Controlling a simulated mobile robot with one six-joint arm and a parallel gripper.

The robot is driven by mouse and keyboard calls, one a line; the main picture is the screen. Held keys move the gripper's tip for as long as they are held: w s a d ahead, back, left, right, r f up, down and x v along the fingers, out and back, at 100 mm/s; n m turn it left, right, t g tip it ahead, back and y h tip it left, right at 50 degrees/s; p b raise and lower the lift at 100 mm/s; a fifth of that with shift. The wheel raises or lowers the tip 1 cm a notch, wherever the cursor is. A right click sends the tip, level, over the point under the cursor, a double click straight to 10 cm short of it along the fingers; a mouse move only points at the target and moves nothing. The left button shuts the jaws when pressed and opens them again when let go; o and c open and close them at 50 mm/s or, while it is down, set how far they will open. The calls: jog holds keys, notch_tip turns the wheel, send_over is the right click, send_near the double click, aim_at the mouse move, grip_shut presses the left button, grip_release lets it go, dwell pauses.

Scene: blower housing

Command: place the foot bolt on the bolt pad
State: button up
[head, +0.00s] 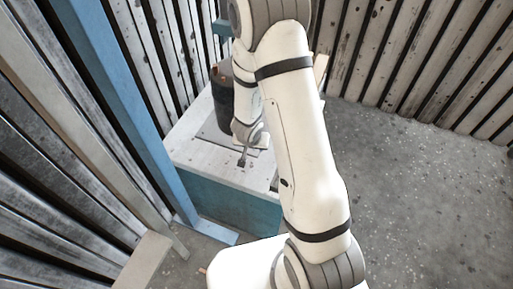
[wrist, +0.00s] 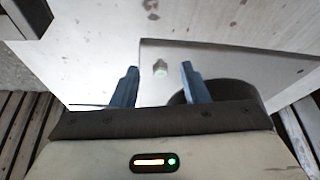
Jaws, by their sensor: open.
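My gripper (wrist: 160,80) is open, its two blue fingers apart in the wrist view. A small pale, greenish-tipped stub (wrist: 160,68), which looks like the foot bolt, stands between and a little beyond the fingertips, with nothing seen touching it. It is on or over a flat grey plate (wrist: 235,62), which may be the bolt pad. In the head view, my gripper (head: 245,150) is low over the front part of the bench top, near the grey plate (head: 211,132). A small dark piece there is too small to tell as finger or bolt.
The pale bench top (head: 200,155) has a blue-green front (head: 235,203). A dark cylinder (head: 221,95) stands on the plate to the left of my arm. A blue post (head: 125,110) rises at left, and slatted walls (head: 425,60) enclose the place. Grey floor (head: 420,190) at right is clear.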

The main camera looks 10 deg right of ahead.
jog(key=shift+f, duration=0.15)
jog(key=shift+c, duration=0.5)
grip_shut()
